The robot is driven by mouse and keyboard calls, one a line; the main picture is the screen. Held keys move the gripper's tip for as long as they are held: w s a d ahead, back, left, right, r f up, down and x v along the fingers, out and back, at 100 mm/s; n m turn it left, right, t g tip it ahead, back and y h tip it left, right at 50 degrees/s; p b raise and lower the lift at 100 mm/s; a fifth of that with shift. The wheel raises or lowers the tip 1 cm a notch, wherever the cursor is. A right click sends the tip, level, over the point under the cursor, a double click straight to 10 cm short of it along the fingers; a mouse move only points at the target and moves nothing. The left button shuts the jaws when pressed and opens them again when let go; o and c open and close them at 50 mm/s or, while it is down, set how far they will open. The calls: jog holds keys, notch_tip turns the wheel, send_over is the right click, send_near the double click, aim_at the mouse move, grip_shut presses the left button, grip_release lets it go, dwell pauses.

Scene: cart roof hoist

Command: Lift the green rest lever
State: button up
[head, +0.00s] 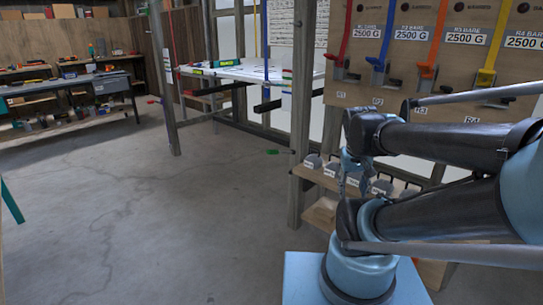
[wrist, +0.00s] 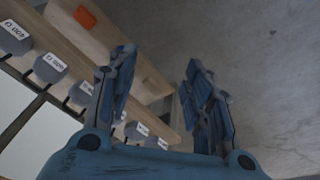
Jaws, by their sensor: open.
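The green rest lever (head: 271,152) shows in the head view as a small green handle. It sticks out to the left from the wooden post (head: 297,130), low above the floor. My gripper (head: 352,180) hangs to the right of the post and the lever, partly hidden by my own arm. In the wrist view my gripper (wrist: 160,75) has its two fingers spread apart with nothing between them. The green lever does not show in the wrist view.
A shelf (wrist: 150,80) with several labelled grey weights (wrist: 50,67) and an orange item (wrist: 85,17) lies close to my gripper. A board (head: 450,75) with coloured straps stands above. A red-handled lever (head: 154,101) is on a farther post. Floor (head: 180,220) is clear at left.

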jog(key=w+a+r+m+t+h, duration=0.1)
jog(key=w+a+r+h, duration=0.15)
jog(key=w, duration=0.95)
jog(key=w+a+r+m+t+h, duration=0.1)
jog(key=w+a+r+t+h, duration=0.15)
jog(key=w, duration=0.95)
jog(key=m+t+h, duration=0.1)
jog(key=t+h, duration=0.2)
jog(key=t, duration=0.2)
send_near(271, 153)
jog(key=s+d+r, duration=0.2)
jog(key=d+r, duration=0.3)
jog(key=d, duration=0.5)
jog(key=s+a+f+m+t, duration=0.1)
jog(key=s+a+f+t, duration=0.1)
jog(key=a+f, duration=0.4)
jog(key=s+a+f+m+t, duration=0.1)
jog(key=a+f+t, duration=0.15)
jog(key=a, duration=0.55)
jog(key=shift+h, duration=0.4)
jog(key=x, duration=1.1)
jog(key=f+x, duration=0.1)
jog(key=x, duration=0.5)
jog(key=shift+d, duration=0.35)
